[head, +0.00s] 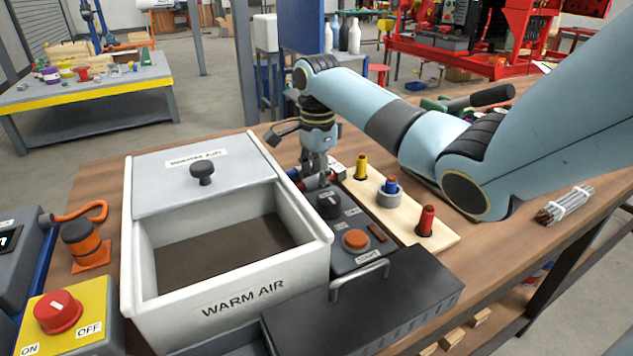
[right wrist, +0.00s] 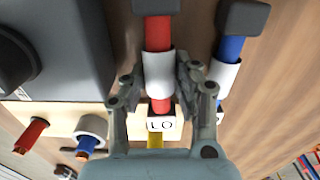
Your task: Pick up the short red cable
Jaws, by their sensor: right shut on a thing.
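The short red cable (right wrist: 158,34) has a white sleeve (right wrist: 158,72) and a dark end block in the right wrist view. My right gripper (right wrist: 157,80) is shut on it around the sleeve. A blue cable (right wrist: 231,48) with a similar white sleeve lies just to its right, apart from the held one. In the head view my right gripper (head: 317,174) points down between the warm air box and the wooden board, and mostly hides the cables. My left gripper is not in view.
The white warm air box (head: 228,290) stands left of the gripper. A dark control box (head: 345,228) with a knob and orange button is in front. A wooden board (head: 405,222) holds yellow, blue and red plugs. A bundle of grey rods (head: 568,203) lies far right.

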